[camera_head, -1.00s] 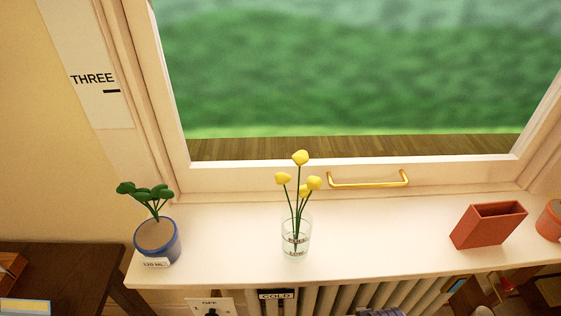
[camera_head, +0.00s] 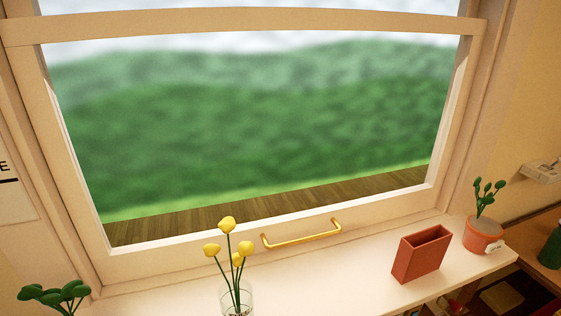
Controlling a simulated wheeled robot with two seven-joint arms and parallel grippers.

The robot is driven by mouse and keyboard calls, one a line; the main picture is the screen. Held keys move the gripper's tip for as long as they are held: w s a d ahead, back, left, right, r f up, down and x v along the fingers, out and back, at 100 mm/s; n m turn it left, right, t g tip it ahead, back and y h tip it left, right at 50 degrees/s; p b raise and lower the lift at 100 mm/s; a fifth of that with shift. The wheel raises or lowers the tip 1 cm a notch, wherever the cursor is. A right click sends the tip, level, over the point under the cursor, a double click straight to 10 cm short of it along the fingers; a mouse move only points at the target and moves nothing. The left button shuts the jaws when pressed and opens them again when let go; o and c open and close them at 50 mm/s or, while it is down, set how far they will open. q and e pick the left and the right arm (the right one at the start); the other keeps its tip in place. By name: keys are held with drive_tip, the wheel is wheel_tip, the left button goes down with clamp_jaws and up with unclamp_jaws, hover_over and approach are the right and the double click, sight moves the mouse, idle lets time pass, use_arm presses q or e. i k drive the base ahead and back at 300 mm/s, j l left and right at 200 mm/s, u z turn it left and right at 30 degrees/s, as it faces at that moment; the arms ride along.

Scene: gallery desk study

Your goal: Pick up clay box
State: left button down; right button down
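The clay box (camera_head: 419,258) is a reddish-brown, open-topped rectangular box. It stands on the white windowsill (camera_head: 340,285), right of the middle, and its inside looks empty. Neither of my grippers is in view.
A glass (camera_head: 237,299) with yellow flowers stands left of the box. A terracotta pot (camera_head: 483,235) with a green plant stands close to its right. A brass handle (camera_head: 301,233) sits on the window frame behind. Another green plant (camera_head: 55,295) shows at bottom left. The sill between glass and box is clear.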

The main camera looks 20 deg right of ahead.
sight(420, 254)
drive_tip(key=k+z, duration=0.2)
drive_tip(key=z, duration=1.2)
drive_tip(key=i+l+u, duration=0.7)
drive_tip(key=l+u, duration=0.15)
